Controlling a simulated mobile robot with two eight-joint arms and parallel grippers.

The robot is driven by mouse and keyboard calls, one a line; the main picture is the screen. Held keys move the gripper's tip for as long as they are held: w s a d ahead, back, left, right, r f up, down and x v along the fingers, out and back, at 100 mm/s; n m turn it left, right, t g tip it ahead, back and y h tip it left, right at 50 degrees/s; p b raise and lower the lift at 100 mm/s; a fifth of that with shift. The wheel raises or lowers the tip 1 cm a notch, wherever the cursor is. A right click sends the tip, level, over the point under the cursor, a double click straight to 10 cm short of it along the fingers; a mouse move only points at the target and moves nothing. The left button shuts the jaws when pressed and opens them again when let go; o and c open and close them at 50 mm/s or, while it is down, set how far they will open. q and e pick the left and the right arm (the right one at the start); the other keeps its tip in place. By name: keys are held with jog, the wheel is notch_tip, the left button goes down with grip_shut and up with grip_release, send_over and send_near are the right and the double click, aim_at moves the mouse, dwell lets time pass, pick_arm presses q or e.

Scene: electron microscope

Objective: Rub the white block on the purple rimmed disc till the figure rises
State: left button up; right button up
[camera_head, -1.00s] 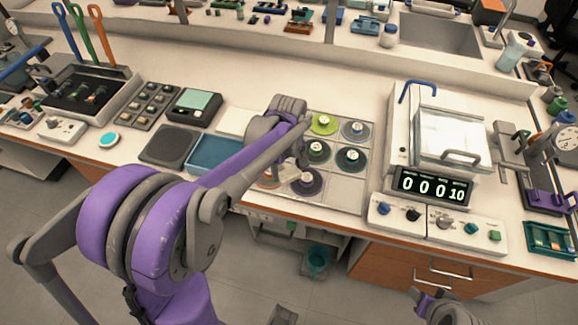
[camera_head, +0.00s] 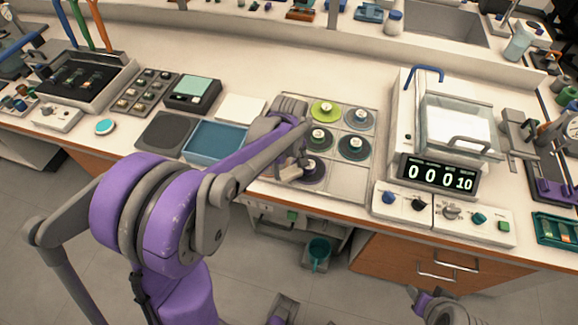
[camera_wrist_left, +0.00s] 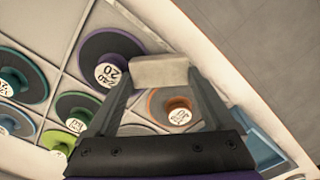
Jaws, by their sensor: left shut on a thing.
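My left gripper (camera_head: 296,169) is shut on the white block (camera_wrist_left: 160,71), which shows between its two fingertips in the left wrist view. The purple rimmed disc (camera_wrist_left: 105,48) has a dark face and a pale hub reading 20. It lies in the tray, just left of the block in that view. The block overlaps the disc's edge there; I cannot tell whether they touch. In the head view the purple disc (camera_head: 314,174) is partly hidden by my left gripper. My right gripper (camera_head: 425,300) is at the lower right, away from the bench top; its jaws are unclear.
An orange rimmed disc (camera_wrist_left: 164,104) lies beside the purple one. Lime (camera_head: 323,108), grey-blue (camera_head: 358,119) and teal (camera_head: 353,147) rimmed discs share the tray. A blue tray (camera_head: 215,144) stands left. A device with a display reading 00010 (camera_head: 438,177) stands right.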

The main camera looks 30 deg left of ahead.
pick_arm(q)
jog(key=shift+f+b, duration=0.4)
jog(key=shift+f, duration=0.1)
dwell(0.5)
